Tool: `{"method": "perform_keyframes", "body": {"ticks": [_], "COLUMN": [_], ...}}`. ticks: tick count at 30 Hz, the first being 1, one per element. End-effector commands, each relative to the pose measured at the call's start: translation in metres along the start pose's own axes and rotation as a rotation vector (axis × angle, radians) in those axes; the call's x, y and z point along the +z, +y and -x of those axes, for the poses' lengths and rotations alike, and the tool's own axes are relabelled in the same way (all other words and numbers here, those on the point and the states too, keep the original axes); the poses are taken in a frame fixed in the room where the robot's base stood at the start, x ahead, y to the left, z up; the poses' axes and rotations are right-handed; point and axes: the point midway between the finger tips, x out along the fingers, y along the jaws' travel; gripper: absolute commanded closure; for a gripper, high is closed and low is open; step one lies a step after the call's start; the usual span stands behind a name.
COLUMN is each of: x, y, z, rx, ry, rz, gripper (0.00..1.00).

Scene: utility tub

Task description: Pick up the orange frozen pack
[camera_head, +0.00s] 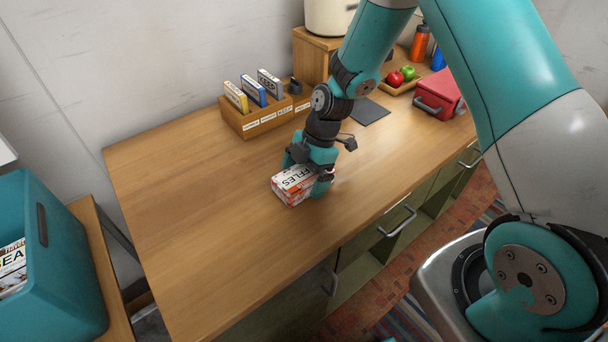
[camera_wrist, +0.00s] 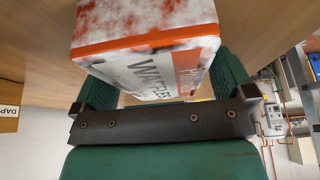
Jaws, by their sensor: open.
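The orange frozen pack (camera_head: 291,187) is a frosted white and orange box with dark lettering, lying on the wooden counter. In the wrist view the pack (camera_wrist: 150,45) shows close up, with frost on its top and part of its lettering readable. My gripper (camera_head: 309,182) is down at the pack, with its teal fingers on either side of it. In the wrist view my gripper (camera_wrist: 165,92) is open, and the near end of the pack lies between the fingers. I cannot tell whether either finger touches it.
A wooden organizer (camera_head: 265,121) with upright boxes stands behind the pack. A red box (camera_head: 438,94) and a tray with apples (camera_head: 395,78) are at the far right. A teal tub (camera_head: 60,270) is at the left. The counter's left part (camera_head: 190,200) is clear.

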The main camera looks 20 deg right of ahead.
Motion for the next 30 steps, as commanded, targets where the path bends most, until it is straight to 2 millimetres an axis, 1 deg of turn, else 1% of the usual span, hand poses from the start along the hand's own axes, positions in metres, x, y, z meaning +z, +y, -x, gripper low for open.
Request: {"method": "perform_keyframes", "body": {"ticks": [3, 8, 9, 11, 12, 14, 15, 17, 25, 29, 30], "x": [0.0, 0.0, 0.0, 0.0, 0.0, 0.0, 0.0, 0.0, -0.001, -0.004, -0.006], "y": [0.0, 0.0, 0.0, 0.0, 0.0, 0.0, 0.0, 0.0, 0.0, 0.001, 0.001], "z": [-0.006, -0.006, -0.006, -0.006, -0.006, -0.006, -0.006, -0.005, -0.003, 0.005, 0.01], "rx": [0.0, 0.001, 0.001, 0.001, 0.001, 0.0, 0.001, 0.001, 0.002, 0.004, 0.005], "ry": [0.0, -0.001, -0.001, -0.001, -0.001, -0.001, -0.001, 0.0, 0.0, -0.001, -0.001], "rz": [0.001, 0.0, 0.0, 0.0, 0.0, 0.0, 0.0, 0.0, 0.001, 0.001, 0.002], "gripper": [0.0, 0.0, 0.05, 0.18, 0.28, 0.41, 0.51, 0.64, 0.65, 0.65, 0.65]}}
